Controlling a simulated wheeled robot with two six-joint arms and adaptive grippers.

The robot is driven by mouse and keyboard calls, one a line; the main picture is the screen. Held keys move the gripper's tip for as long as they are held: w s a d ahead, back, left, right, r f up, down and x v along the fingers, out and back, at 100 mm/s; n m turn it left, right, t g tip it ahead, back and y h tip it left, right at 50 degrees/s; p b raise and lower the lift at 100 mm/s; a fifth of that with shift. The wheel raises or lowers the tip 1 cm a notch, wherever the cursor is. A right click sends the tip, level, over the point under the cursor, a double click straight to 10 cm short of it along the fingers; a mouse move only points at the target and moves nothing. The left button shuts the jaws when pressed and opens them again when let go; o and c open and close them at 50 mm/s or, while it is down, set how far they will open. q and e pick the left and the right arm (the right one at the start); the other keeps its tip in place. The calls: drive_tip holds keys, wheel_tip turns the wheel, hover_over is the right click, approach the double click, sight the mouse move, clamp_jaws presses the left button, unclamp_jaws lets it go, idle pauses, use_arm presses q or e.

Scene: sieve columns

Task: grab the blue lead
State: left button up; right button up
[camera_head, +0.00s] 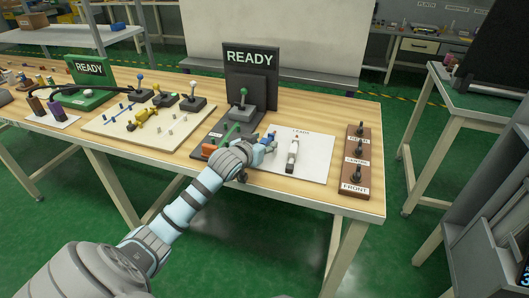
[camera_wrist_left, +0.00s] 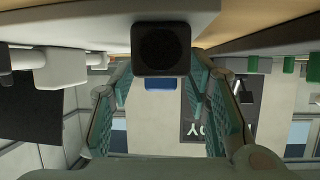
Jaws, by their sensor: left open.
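The blue lead (camera_head: 268,138) lies at the left edge of the white mat marked LEADS (camera_head: 316,155), partly hidden by my left gripper (camera_head: 258,149). My left gripper is open, low over the table beside the lead. In the left wrist view, a dark square end with a round face (camera_wrist_left: 160,48) sits between the spread fingers (camera_wrist_left: 165,105), with a blue part (camera_wrist_left: 160,84) just below it. I cannot tell whether the fingers touch it. A white lead (camera_head: 293,151) lies on the mat to the right. My right gripper is not in view.
A dark READY panel (camera_head: 249,58) with a green-topped lever (camera_head: 243,95) stands behind the gripper. A brown switch strip (camera_head: 357,160) is at the right end of the table. A cream board (camera_head: 113,127) with several levers and a yellow piece lies left.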

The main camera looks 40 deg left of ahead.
use_arm(q)
drive_tip(key=shift+s+r, duration=0.1)
drive_tip(key=shift+r, duration=0.05)
drive_tip(key=c, duration=0.4)
clamp_jaws()
